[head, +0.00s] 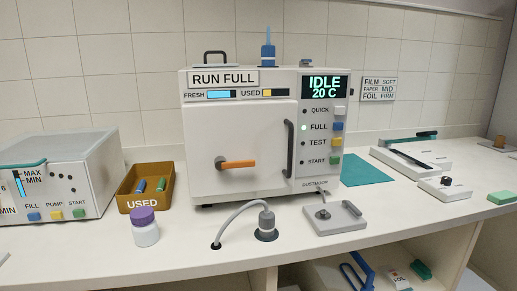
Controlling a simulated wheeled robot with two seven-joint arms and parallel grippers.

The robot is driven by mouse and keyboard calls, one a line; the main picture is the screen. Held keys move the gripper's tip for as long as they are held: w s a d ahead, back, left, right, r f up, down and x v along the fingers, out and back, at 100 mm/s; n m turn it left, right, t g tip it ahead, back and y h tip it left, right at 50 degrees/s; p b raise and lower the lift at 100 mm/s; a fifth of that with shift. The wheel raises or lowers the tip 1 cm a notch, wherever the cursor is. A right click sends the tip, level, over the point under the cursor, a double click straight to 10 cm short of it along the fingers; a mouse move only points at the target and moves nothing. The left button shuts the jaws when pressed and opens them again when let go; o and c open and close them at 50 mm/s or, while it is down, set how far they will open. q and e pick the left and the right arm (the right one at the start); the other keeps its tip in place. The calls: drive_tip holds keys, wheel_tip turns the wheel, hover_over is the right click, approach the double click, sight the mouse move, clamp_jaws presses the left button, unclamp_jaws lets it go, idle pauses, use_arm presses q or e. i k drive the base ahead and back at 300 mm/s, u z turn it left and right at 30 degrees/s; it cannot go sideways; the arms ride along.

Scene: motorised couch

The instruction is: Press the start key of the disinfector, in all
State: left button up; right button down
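The disinfector (240,150) is a white cabinet on the counter with its front door closed. Its display (324,87) reads IDLE 20 C. Below the display is a column of keys labelled QUICK, FULL, TEST and START. The start key (336,160) is the lowest one and looks green. A sign (223,78) on the front reads RUN FULL. FRESH and USED gauges sit below it. Neither gripper is in view.
A vertical black handle (289,148) and an orange lever (238,163) stick out from the door. A hose and plug (266,222), a grey pad (336,218) and a purple-capped bottle (144,228) stand in front. Another machine (58,180) has its own START key (79,213).

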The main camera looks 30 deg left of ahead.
sight(334, 160)
drive_tip(key=u, duration=0.45)
drive_tip(key=i, duration=0.4)
drive_tip(key=u, duration=0.3)
